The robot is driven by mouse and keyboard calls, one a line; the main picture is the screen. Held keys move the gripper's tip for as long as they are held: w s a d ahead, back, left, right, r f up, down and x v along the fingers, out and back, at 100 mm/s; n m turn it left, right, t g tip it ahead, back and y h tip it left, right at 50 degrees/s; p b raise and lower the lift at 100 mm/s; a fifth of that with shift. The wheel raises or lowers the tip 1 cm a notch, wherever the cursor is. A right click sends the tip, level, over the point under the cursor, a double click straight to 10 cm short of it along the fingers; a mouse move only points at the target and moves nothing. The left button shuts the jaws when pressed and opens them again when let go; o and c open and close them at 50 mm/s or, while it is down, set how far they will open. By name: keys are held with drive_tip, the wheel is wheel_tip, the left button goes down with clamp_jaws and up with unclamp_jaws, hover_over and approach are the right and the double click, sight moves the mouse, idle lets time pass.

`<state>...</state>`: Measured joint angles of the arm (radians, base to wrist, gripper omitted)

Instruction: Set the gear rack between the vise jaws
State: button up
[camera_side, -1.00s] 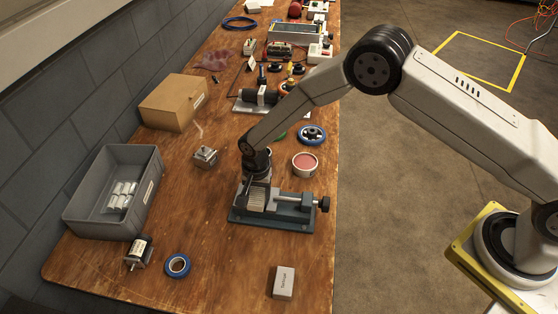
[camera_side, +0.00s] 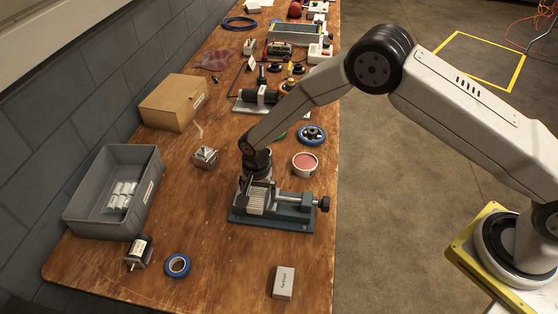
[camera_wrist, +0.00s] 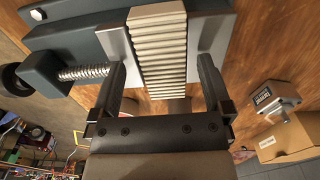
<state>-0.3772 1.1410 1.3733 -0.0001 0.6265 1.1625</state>
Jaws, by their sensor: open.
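The gear rack (camera_wrist: 160,42) is a pale ribbed bar. It sits between the two silver jaws of the blue-grey vise (camera_side: 290,213), with one jaw on each side in the wrist view. The rack (camera_side: 256,201) also shows in the side view, its ribbed face toward the camera. I cannot tell whether both jaws touch it. My gripper (camera_wrist: 162,88) is open, with one finger on each side of the rack and a visible gap to it. In the side view my gripper (camera_side: 257,180) is right above the vise.
A metal block with a lever (camera_side: 206,157) stands left of the vise, near a grey bin (camera_side: 86,226) and a cardboard box (camera_side: 172,105). A bowl with pink contents (camera_side: 305,163) is close behind.

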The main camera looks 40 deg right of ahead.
sight(258, 198)
drive_tip(key=r, duration=0.5)
drive_tip(key=shift+s+a+r, duration=0.2)
drive_tip(key=shift+s+a, duration=0.15)
drive_tip(key=s+a, duration=0.4)
drive_tip(key=s, duration=0.7)
drive_tip(key=s+a+r, duration=0.1)
drive_tip(key=s+a, duration=0.2)
drive_tip(key=s, duration=0.9)
drive_tip(key=shift+a+r, duration=0.25)
drive_tip(key=shift+a, duration=0.15)
